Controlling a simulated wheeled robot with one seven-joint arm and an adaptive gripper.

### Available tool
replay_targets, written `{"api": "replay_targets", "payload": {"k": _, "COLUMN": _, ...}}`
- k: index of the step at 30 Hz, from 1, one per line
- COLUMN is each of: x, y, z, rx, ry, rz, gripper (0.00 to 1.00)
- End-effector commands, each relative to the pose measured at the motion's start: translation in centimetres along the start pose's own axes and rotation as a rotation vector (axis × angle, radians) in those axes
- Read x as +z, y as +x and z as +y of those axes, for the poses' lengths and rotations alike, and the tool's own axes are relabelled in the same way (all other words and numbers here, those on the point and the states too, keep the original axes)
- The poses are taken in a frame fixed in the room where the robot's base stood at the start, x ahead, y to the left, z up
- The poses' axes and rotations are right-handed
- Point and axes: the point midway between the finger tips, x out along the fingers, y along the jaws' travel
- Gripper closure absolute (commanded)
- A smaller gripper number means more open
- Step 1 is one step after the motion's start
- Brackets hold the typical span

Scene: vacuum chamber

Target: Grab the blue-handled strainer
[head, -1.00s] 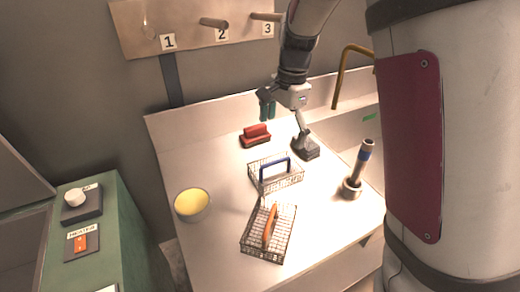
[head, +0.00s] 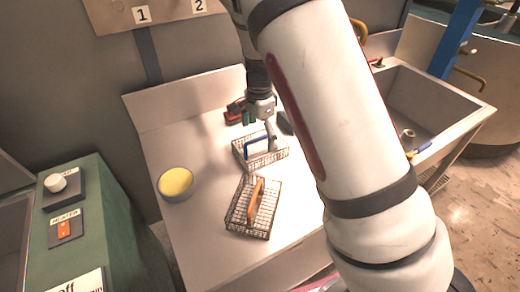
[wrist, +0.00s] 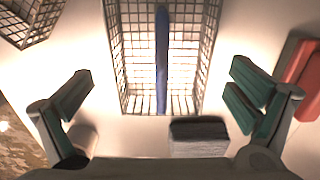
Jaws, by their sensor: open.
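The blue-handled strainer (head: 274,158) is a wire basket on the white counter, with a blue handle (head: 258,143) arching over it. In the wrist view the basket (wrist: 205,45) is upper centre, and its blue handle (wrist: 162,60) runs up the picture between the two fingers. My gripper (head: 258,120) is over the far side of the basket in the head view. In the wrist view my gripper (wrist: 161,75) has its green-padded fingers wide apart, with nothing between the pads. The gap between fingers and handle cannot be judged exactly.
An orange-handled strainer (head: 240,220) lies nearer on the counter. A yellow-filled bowl (head: 176,183) stands left. A red object (head: 233,112) and a dark block (head: 285,122) are behind the blue-handled basket. A sink (head: 425,105) is right. My arm hides the counter's right part.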

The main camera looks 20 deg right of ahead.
Motion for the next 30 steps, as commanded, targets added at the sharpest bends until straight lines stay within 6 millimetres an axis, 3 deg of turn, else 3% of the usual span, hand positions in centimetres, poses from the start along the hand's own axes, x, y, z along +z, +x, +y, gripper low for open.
{"api": "replay_targets", "payload": {"k": 10, "x": -0.3, "y": 4.4, "z": -0.1, "rx": 0.003, "ry": 0.0, "rz": 0.0, "gripper": 0.0}}
{"api": "replay_targets", "payload": {"k": 20, "x": -0.3, "y": 5.1, "z": -0.2, "rx": 0.0, "ry": -0.001, "rz": 0.0, "gripper": 0.0}}
{"api": "replay_targets", "payload": {"k": 26, "x": -0.3, "y": 5.1, "z": -0.2, "rx": 0.0, "ry": -0.001, "rz": 0.0, "gripper": 0.43}}
{"api": "replay_targets", "payload": {"k": 30, "x": -0.3, "y": 5.0, "z": -0.2, "rx": 0.0, "ry": -0.001, "rz": 0.0, "gripper": 0.43}}
